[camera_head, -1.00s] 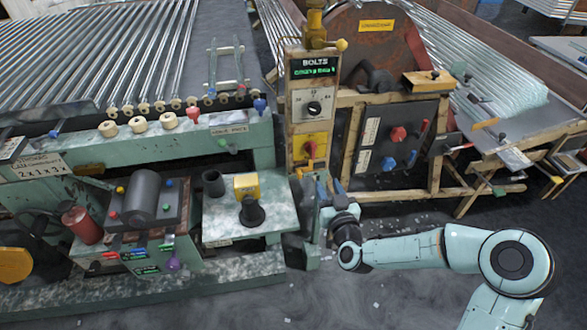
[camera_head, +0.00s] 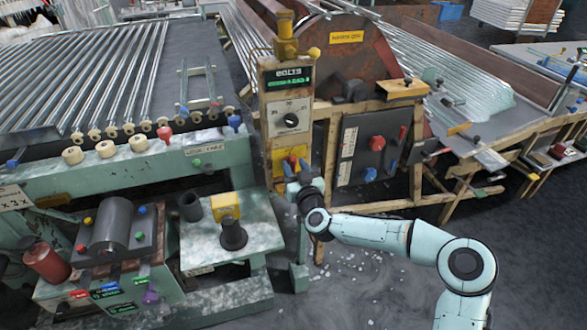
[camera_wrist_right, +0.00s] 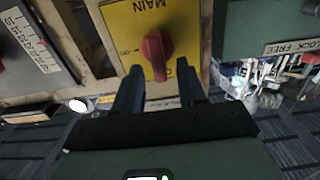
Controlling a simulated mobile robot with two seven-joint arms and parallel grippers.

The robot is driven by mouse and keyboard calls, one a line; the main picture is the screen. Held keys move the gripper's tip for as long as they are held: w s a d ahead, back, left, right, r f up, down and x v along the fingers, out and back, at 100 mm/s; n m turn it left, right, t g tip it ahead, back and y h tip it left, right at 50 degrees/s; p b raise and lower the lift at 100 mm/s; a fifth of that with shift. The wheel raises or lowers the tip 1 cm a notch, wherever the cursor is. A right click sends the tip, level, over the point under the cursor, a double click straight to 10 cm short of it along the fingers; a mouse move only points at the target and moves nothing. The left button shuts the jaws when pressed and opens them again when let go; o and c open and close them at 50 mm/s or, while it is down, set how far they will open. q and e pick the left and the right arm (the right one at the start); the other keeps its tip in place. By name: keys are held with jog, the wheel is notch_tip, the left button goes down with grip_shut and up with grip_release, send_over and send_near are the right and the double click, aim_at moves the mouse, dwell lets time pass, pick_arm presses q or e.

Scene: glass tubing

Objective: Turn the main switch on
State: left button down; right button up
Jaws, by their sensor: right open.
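The main switch is a red knob (camera_wrist_right: 156,55) on a yellow plate (camera_wrist_right: 124,18) marked MAIN, which appears upside down in the right wrist view. In the head view the yellow plate (camera_head: 279,157) is low on the wooden control post, and my gripper partly covers it. My right gripper (camera_wrist_right: 160,88) is open and empty, with its two dark fingers pointing at the plate. The knob lies between the lines of the fingers, just beyond their tips. I cannot tell whether they touch the plate. In the head view my right gripper (camera_head: 298,168) is in front of the post. My left gripper is not in view.
Above the plate are a black dial (camera_head: 291,120) and a green-lit display (camera_head: 289,78). A dark panel with red and blue knobs (camera_head: 376,143) stands right of the post. A metal bench with a black knob (camera_head: 232,233) is at left.

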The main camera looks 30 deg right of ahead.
jog(key=shift+w+d, duration=0.1)
jog(key=shift+w, duration=0.4)
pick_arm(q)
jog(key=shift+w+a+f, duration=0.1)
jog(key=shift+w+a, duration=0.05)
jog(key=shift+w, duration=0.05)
pick_arm(e)
grip_shut()
